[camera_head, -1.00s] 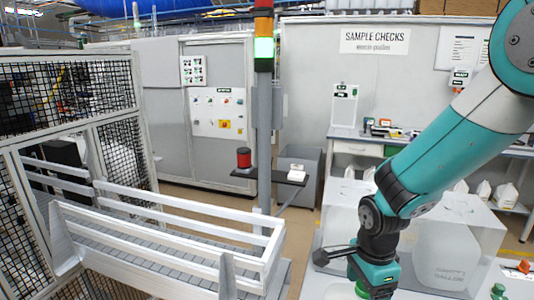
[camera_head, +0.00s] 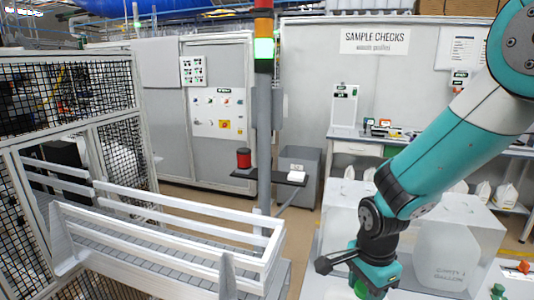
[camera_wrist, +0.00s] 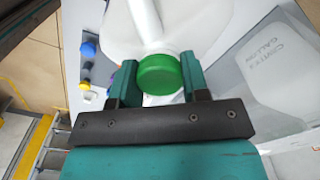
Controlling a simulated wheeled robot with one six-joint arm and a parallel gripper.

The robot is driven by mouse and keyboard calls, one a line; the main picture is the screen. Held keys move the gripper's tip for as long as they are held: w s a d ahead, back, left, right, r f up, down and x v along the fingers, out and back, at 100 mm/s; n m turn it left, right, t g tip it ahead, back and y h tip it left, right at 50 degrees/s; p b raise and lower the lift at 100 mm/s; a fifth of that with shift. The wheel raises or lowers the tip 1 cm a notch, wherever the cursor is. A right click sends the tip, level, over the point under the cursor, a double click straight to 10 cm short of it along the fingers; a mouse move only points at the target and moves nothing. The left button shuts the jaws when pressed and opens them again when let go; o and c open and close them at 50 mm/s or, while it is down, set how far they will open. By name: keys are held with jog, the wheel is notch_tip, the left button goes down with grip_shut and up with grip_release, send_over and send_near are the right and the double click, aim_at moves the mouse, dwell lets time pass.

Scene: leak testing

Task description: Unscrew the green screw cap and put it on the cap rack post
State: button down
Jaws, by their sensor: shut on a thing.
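The green screw cap (camera_wrist: 160,78) is between the two fingers of my gripper (camera_wrist: 158,70) in the wrist view, with a finger against each side. In the head view only a bit of the green cap (camera_head: 361,291) shows below my gripper (camera_head: 368,284), at the bottom edge. A white jug (camera_wrist: 110,35) with a handle lies behind the cap in the wrist view. The jug's neck is hidden, so I cannot tell whether the cap is still threaded on it. I cannot make out the cap rack post for certain.
Small blue (camera_wrist: 88,50) and yellow things sit left of the jug. Another green-topped thing (camera_head: 498,290) is at the head view's bottom right. A metal railing (camera_head: 165,245) stands to the left.

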jog(key=c, duration=0.5)
grip_release()
jog(key=shift+n, duration=0.4)
jog(key=shift+r, duration=0.1)
jog(key=shift+r+p, duration=1.05)
jog(key=shift+r, duration=0.1)
jog(key=m, duration=0.5)
jog(key=m+p, duration=0.1)
jog(key=m, duration=0.4)
jog(key=shift+f+m, duration=0.1)
jog(key=shift+m, duration=0.9)
